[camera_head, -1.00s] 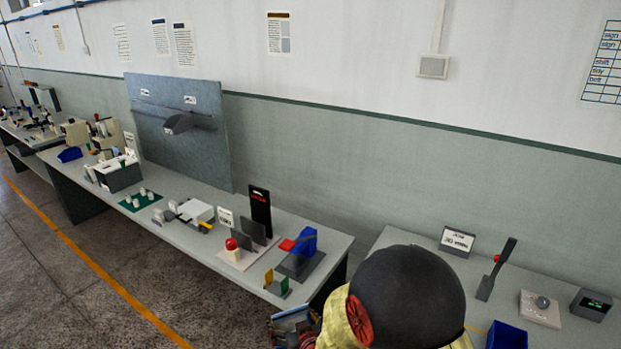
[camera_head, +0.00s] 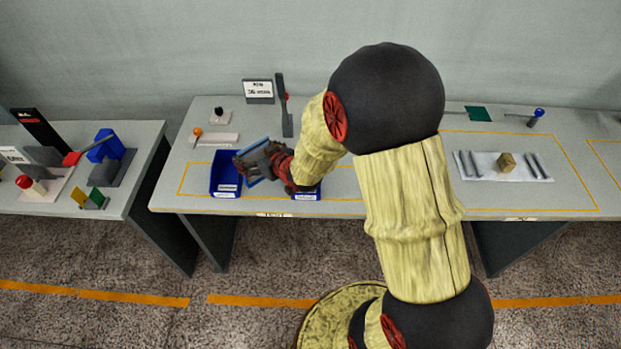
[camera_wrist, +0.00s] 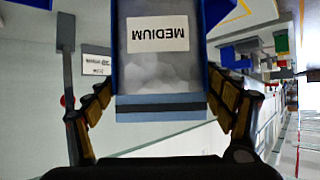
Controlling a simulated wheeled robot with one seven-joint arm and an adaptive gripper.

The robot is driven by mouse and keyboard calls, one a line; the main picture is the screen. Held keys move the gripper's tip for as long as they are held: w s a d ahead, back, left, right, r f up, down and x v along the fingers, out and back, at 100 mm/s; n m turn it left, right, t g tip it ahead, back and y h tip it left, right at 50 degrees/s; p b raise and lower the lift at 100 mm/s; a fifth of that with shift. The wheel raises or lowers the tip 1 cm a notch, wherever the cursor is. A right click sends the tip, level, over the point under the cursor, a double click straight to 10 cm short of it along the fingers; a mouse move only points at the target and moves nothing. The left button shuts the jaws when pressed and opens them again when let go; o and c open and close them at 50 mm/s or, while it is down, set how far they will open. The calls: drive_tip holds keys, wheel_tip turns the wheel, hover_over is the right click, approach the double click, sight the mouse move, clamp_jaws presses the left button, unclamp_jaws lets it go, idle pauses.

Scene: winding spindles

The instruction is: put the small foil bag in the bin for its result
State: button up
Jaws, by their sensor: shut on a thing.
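My gripper (camera_head: 267,160) is shut on a flat, blue-edged foil bag (camera_head: 251,152), tilted above the table near two blue bins. In the wrist view the gripper fingers (camera_wrist: 163,100) flank the bag (camera_wrist: 160,75), which has a cloudy silvery face. A white label reading MEDIUM, upside down, shows there. The left blue bin (camera_head: 216,172) stands open just left of and below the bag, with a white front label too small to read. The right blue bin (camera_head: 306,194) is largely hidden by my gripper and arm.
Behind the bins stand a sign (camera_head: 258,91) and an upright dark lever (camera_head: 286,110). A grey plate with an orange knob (camera_head: 215,139) lies behind the left bin. A white mat (camera_head: 485,166) with a small block (camera_head: 507,163) and bars is at right.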

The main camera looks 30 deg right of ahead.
drive_tip(key=s+d+r+n+g+y, duration=0.1)
drive_tip(key=s+d+r+n+y, duration=0.15)
drive_tip(key=d, duration=0.45)
drive_tip(key=s+d+r+n+g+y, duration=0.1)
drive_tip(key=s+d+n+y, duration=0.15)
drive_tip(key=d, duration=0.55)
wheel_tip(320, 180, down, 9)
drive_tip(key=b, duration=0.3)
drive_tip(key=shift+f+b, duration=0.2)
drive_tip(key=shift+b, duration=0.2)
drive_tip(key=shift+f, duration=0.1)
drive_tip(key=o, duration=1.3)
drive_tip(key=shift+o, duration=0.2)
